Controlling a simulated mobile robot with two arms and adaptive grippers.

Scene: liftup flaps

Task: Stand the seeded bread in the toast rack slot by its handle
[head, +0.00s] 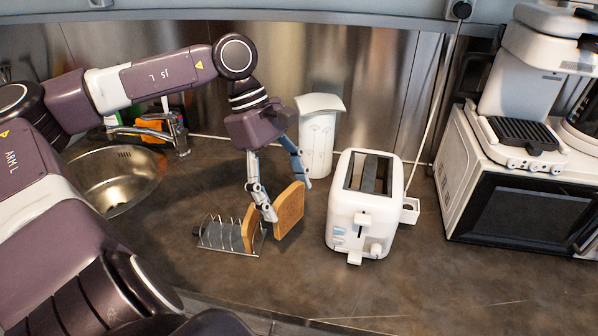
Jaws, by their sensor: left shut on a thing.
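My left gripper (288,203) is shut on a brown slice of bread (290,213), one finger on each side of it. The slice is upright, just right of the toast rack, and looks held above the counter. I cannot make out seeds on it. The wire toast rack (222,236) stands on the counter. A dark piece, likely its handle (196,232), is at its left end. Another slice (249,230) stands upright at the rack's right end, partly behind my finger. The rack's slots to the left look empty. My right gripper is not in view.
A white toaster (345,235) stands right of the held slice. A white container (318,140) is behind. A sink (110,180) is at left, a microwave (525,212) with a coffee machine at right. The front counter is clear.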

